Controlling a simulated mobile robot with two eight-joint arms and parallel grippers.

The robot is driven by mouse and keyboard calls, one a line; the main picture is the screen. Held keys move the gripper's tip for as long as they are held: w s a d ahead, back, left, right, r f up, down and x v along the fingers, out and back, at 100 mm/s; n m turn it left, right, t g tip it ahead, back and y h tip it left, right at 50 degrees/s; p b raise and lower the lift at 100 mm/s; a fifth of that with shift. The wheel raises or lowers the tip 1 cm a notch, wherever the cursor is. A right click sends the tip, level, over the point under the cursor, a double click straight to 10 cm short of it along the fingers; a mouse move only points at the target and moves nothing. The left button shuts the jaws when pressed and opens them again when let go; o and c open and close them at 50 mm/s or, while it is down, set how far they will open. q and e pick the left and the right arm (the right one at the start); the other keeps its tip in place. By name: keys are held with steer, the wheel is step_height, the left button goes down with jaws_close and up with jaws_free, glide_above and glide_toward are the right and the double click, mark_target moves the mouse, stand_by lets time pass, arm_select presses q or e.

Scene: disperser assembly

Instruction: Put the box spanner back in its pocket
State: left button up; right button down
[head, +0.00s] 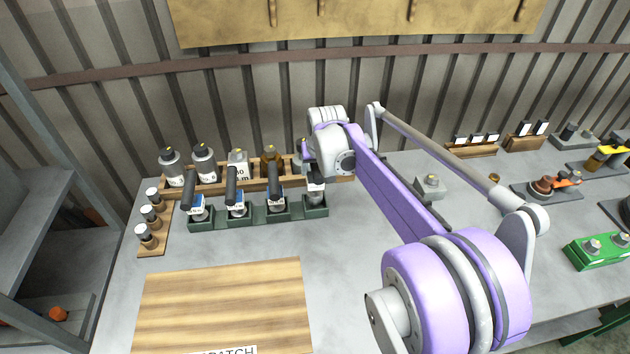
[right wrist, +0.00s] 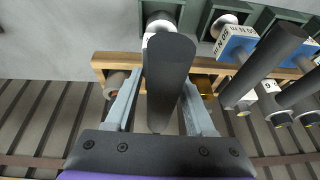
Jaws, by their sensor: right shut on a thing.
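The green rack (head: 258,218) holds several dark-handled tools with labelled collars in a row of pockets. My right gripper (right wrist: 162,82) is shut on a dark handle (right wrist: 168,68) in the right wrist view. The handle stands over the pocket at one end of the rack. In the head view the pale body of this held tool (head: 316,190) shows at the rack's right end, below my wrist. Whether it is fully seated cannot be told, and I cannot read a name marking it as the box spanner. My left gripper is out of view.
A wooden rack (head: 210,187) with several bottles stands close behind the green rack. A wooden board (head: 225,290) lies in front. A green box (head: 597,252) is far right. Grey table between is clear.

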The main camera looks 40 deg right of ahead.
steer(key=shift+f, duration=1.85)
steer(key=shift+f, duration=0.15)
steer(key=shift+c, duration=1.2)
jaws_free()
steer(key=v, duration=1.2)
steer(key=shift+p, duration=0.3)
steer(key=s+a+f+n, duration=0.2)
steer(key=s+a+f, duration=0.2)
steer(key=s+a, duration=0.2)
steer(key=s+a+f+n+y, duration=0.1)
steer(key=s+a+f+n, duration=0.1)
steer(key=s+a+f, duration=0.3)
steer(key=s+a+f+n+t, duration=0.1)
steer(key=s+a+f, duration=0.3)
steer(key=s+a, duration=0.3)
steer(key=shift+s+a+f+n+y, duration=0.2)
steer(key=shift+a, duration=0.4)
steer(key=shift+s+a+f+n+y, duration=0.2)
steer(key=shift+a, duration=0.4)
